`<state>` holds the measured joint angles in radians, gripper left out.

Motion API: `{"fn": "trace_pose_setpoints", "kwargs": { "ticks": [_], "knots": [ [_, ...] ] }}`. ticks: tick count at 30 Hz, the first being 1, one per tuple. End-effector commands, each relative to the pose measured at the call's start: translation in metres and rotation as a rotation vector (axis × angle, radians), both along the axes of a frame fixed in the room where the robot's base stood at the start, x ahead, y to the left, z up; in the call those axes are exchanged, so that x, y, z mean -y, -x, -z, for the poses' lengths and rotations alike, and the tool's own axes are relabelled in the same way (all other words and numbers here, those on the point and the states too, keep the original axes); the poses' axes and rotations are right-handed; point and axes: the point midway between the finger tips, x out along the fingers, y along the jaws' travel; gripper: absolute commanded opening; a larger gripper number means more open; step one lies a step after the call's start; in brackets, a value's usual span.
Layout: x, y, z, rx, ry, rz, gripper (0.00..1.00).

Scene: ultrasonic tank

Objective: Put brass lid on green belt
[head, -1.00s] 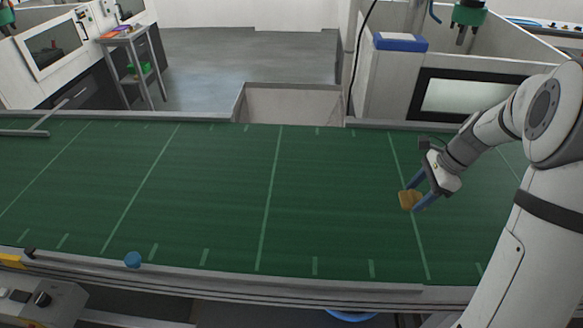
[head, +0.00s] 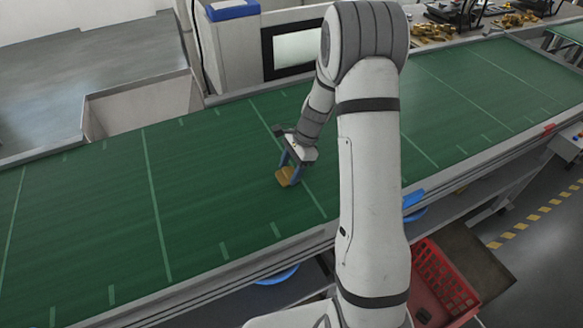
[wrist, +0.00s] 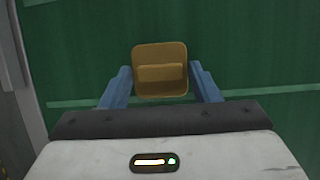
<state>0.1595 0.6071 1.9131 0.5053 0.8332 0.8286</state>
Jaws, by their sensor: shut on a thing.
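The brass lid (head: 287,177) is a small, square, golden-brown piece with a raised block on its face. My gripper (head: 291,168) is shut on it, with the blue fingers on either side. The wrist view shows the lid (wrist: 160,70) at the fingertips, over green belt surface. The green belt (head: 100,205) is wide, with pale cross lines, and the lid is over it close to one of these lines. I cannot tell whether the lid touches the belt or hangs just above it.
The belt around the lid is bare. A metal rail (head: 225,272) runs along its near edge. A red crate (head: 440,285) stands low at the right. A bench at the far right holds several brass parts (head: 515,20). A blue-topped cabinet (head: 232,10) stands behind the belt.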

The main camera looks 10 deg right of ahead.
Motion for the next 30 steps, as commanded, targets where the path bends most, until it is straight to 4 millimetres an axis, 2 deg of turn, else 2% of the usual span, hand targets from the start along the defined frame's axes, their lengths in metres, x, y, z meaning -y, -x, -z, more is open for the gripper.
{"fn": "trace_pose_setpoints", "kwargs": {
  "ticks": [3, 12, 13, 20, 30],
  "knots": [
    [0.0001, -0.0002, 0.0069, 0.001, 0.0, 0.001, 0.21],
    [0.0004, -0.0002, 0.011, 0.001, 0.0, 0.002, 0.21],
    [0.0004, 0.0, 0.0099, 0.001, 0.0, 0.001, 0.58],
    [0.0007, 0.0, 0.0094, 0.001, 0.0, 0.001, 0.77],
    [0.0019, -0.0005, 0.0043, 0.002, 0.0, 0.003, 0.78]
  ]
}}
